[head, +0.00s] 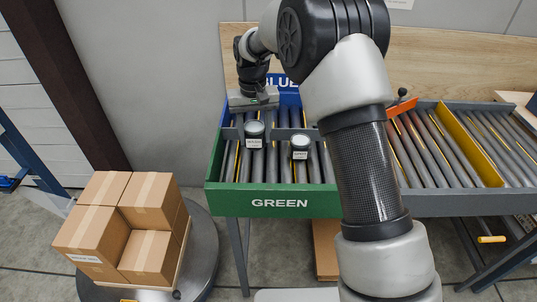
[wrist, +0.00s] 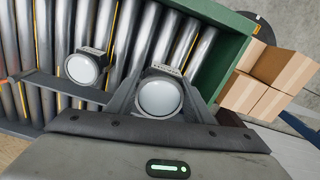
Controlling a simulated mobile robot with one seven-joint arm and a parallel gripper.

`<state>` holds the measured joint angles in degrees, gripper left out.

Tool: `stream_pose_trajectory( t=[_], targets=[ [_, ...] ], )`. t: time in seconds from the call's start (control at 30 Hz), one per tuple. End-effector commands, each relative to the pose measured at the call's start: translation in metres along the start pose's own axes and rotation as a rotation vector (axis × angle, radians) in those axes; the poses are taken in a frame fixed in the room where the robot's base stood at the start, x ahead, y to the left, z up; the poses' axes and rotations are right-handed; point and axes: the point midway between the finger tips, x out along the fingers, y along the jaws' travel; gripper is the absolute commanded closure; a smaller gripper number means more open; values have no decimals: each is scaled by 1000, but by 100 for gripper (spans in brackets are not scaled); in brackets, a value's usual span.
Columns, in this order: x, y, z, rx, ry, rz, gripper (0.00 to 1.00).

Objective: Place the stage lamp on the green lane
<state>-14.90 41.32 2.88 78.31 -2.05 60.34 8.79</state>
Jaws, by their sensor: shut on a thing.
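The stage lamp (head: 254,130) is a dark round body with a pale disc top and a small white label too small to read. In the wrist view the lamp (wrist: 159,98) sits between the two dark fingers of my gripper (wrist: 165,82), which is shut on it. In the head view my gripper (head: 254,118) is behind and above it. The lamp is over the rollers of the green lane (head: 278,202), near its left wall; I cannot tell whether it touches them. A second, similar lamp (head: 300,146) stands to its right, apart from it; it also shows in the wrist view (wrist: 82,68).
A dark bar (wrist: 45,87) crosses the rollers near both lamps. The blue lane sign (head: 278,80) is behind. An orange divider (head: 402,107) and a yellow divider (head: 470,148) stand to the right. Stacked cartons (head: 130,225) sit on a round base at left.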

Motion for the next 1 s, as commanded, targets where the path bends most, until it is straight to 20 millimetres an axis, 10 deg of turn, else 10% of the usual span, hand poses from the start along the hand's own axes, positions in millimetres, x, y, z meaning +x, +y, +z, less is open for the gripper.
stream_pose_trajectory(
  t=[0.57,0.93,0.97,1.0],
  targets=[
    [76,0,1,0,-3,1,83],
    [82,0,0,0,0,0,83],
    [82,0,0,0,0,0,50],
    [81,0,0,0,-1,0,43]
  ],
)
